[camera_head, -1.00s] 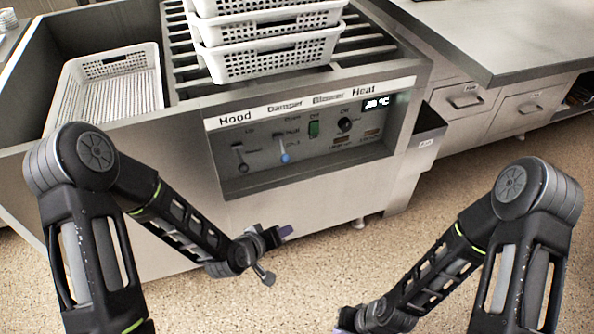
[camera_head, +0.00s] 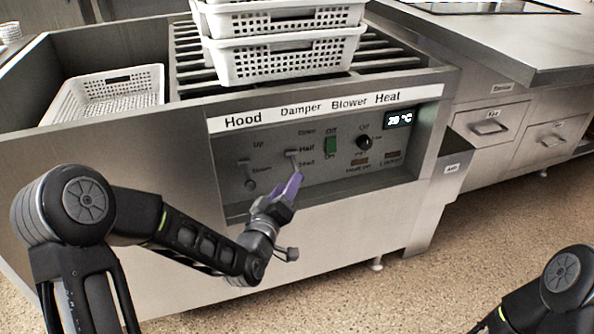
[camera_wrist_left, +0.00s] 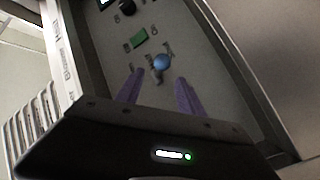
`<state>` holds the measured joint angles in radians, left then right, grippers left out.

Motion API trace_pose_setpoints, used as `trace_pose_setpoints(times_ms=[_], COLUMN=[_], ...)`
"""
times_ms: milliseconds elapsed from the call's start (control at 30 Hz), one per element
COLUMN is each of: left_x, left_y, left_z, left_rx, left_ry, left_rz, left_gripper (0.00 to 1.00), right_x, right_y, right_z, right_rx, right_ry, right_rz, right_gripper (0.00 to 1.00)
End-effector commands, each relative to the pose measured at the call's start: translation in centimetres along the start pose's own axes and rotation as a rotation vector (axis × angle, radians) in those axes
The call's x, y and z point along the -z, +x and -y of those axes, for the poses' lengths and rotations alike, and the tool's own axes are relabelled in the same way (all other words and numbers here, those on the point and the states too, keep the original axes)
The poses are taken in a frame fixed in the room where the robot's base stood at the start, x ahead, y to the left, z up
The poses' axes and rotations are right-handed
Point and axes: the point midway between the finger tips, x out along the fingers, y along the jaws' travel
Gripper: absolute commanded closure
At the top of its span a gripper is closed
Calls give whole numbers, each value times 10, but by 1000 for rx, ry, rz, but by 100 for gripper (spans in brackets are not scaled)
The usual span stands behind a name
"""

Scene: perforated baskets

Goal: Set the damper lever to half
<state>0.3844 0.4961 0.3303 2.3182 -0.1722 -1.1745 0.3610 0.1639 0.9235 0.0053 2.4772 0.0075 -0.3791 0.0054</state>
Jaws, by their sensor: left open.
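The damper lever is on the sunken control panel under the "Damper" label. In the wrist view its blue knob (camera_wrist_left: 161,62) is clear, at the end of a short stem. In the head view the knob is hidden behind my gripper; the lever's mount (camera_head: 291,154) shows beside the Open, Half and Shut marks. The exact lever setting cannot be read. My left gripper (camera_head: 290,186) has purple fingers and is just in front of the lever. In the wrist view the open fingers (camera_wrist_left: 158,85) lie on either side below the knob, with nothing between the tips.
The hood lever (camera_head: 247,172) is left of the damper. The green blower switch (camera_head: 330,145) and black heat knob (camera_head: 364,142) are to the right. The panel's recessed frame (camera_head: 240,213) surrounds them. White baskets (camera_head: 285,62) are stacked above. Floor in front is clear.

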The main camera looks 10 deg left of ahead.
Motion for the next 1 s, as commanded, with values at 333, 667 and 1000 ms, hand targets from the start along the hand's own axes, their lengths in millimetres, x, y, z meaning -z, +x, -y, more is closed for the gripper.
trace_pose_setpoints(times_ms=[333, 667, 1000], left_x=[-2, -1, -1], left_y=[46, 75, 75], left_z=[1, 0, 0], left_rx=[-2, 0, 0], left_ry=[0, 0, 0], left_rz=[-1, 1, 1], left_gripper=[55, 55, 65], right_x=[1, 1, 1], right_y=[11, 17, 16], right_z=[-4, -5, -5], right_rx=[0, 0, 0], right_ry=[1, 1, 1], right_rz=[-4, -8, -8], right_gripper=[100, 100, 100])
